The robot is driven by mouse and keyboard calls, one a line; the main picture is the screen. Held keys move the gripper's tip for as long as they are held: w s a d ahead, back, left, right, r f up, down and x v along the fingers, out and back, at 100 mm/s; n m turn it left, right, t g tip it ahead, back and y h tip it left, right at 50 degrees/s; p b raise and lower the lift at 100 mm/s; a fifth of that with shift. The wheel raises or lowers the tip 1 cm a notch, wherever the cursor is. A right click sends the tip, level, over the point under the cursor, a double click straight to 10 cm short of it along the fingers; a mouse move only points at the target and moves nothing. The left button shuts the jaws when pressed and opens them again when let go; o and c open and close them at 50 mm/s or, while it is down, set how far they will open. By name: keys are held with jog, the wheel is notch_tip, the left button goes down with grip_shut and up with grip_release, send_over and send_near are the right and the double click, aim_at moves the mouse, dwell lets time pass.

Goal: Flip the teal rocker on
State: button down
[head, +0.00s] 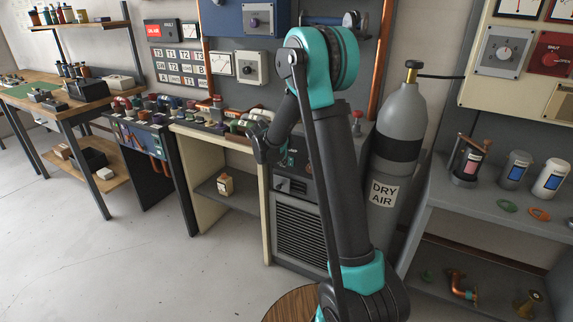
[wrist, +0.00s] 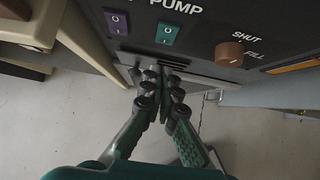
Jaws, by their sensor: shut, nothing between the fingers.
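The teal rocker (wrist: 168,33) sits on a dark panel under the label "PUMP" in the wrist view. It has small white marks, but I cannot tell which way it is tipped. My gripper (wrist: 164,88) is shut and empty. In the picture its fingertips lie just below the teal rocker, in front of the panel's lower edge, and appear apart from the rocker.
A purple rocker (wrist: 117,21) is left of the teal one. A brown knob (wrist: 230,54) marked "SHUT" and "FILL" is to its right. A grey "DRY AIR" cylinder (head: 400,125) stands right of the cabinet (head: 301,225). The floor (head: 130,265) at left is clear.

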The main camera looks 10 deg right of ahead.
jog(key=v, duration=0.8)
